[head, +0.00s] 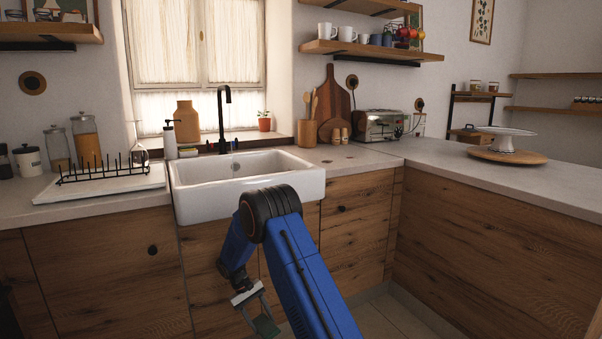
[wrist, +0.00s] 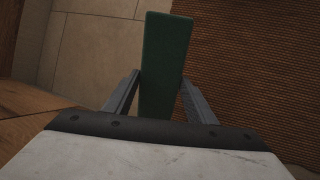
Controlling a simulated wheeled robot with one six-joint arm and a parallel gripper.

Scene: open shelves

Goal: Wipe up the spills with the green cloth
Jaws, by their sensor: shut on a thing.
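My gripper (head: 251,301) hangs low in front of the cabinets below the sink, well under the counter top. It is shut on the green cloth (head: 266,326), which sticks out past the fingertips. In the wrist view the cloth (wrist: 165,50) is a flat dark green strip held between the two fingers of my gripper (wrist: 161,82), above the floor. Small reddish-brown spots, which look like the spills (head: 327,161), lie on the counter right of the sink, in front of the wooden shakers and the toaster.
The white sink (head: 250,184) with a black tap stands at the counter's middle. A drying rack (head: 100,172) with a glass is on its left. The toaster (head: 380,125) and a cutting board stand behind the spots. A cake stand (head: 505,140) is on the right counter. A woven mat (wrist: 260,70) lies on the floor.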

